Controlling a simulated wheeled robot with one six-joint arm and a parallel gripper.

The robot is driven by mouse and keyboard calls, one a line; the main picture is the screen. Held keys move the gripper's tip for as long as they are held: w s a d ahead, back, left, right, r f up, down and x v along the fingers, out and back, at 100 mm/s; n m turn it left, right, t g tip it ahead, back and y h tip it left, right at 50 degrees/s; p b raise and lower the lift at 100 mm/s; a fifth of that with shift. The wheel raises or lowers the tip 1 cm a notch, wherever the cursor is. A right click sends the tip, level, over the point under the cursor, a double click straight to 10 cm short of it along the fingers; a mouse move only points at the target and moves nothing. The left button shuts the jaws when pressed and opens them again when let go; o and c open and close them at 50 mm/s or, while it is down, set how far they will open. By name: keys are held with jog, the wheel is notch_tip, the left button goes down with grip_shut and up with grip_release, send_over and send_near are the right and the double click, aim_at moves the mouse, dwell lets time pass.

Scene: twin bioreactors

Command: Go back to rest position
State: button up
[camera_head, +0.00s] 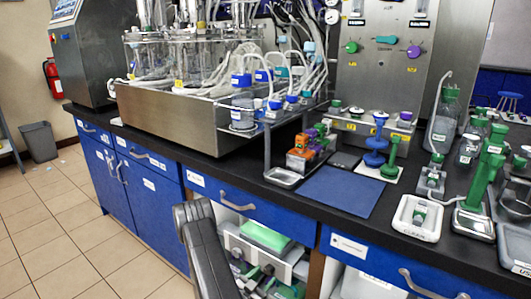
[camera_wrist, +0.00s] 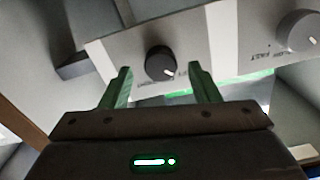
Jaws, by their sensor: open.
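My gripper (camera_wrist: 160,72) shows in the wrist view with its two green fingers spread apart and nothing held between them. A black knob (camera_wrist: 160,62) with a white mark, on a grey panel (camera_wrist: 220,50), appears between the fingers, with a visible gap on each side. How far the fingertips are from the panel is hard to tell.
A device with knobs (camera_head: 258,260) sits in the open shelf under the black bench (camera_head: 240,175). A second, grey knob (camera_wrist: 298,30) is at the right in the wrist view. A blue mat (camera_head: 340,192) lies on the bench.

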jog(key=v, duration=1)
jog(key=shift+s+a+p, duration=0.2)
jog(key=shift+p, duration=0.25)
jog(key=shift+w+d, duration=0.1)
